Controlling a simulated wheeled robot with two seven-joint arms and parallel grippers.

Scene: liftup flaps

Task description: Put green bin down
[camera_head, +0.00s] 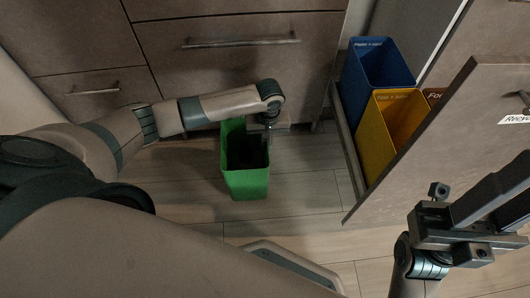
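The green bin (247,184) is upright over the wooden floor in front of the drawers, its dark inside visible from above. I cannot tell whether its base touches the floor. My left gripper (268,124) points down at the bin's back right rim. Its fingers are small and dark there, so I cannot tell whether they are closed on the rim. My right gripper (490,208) is at the lower right beside the pull-out front, away from the green bin. Its fingers extend toward the right edge of the view, and their opening is unclear.
A pull-out unit (440,135) stands open at the right, holding a blue bin (375,65) and a yellow bin (376,135). A further brown bin (432,95) is mostly hidden behind its front. Closed drawers (235,65) line the back. Floor (310,185) is clear right of the green bin.

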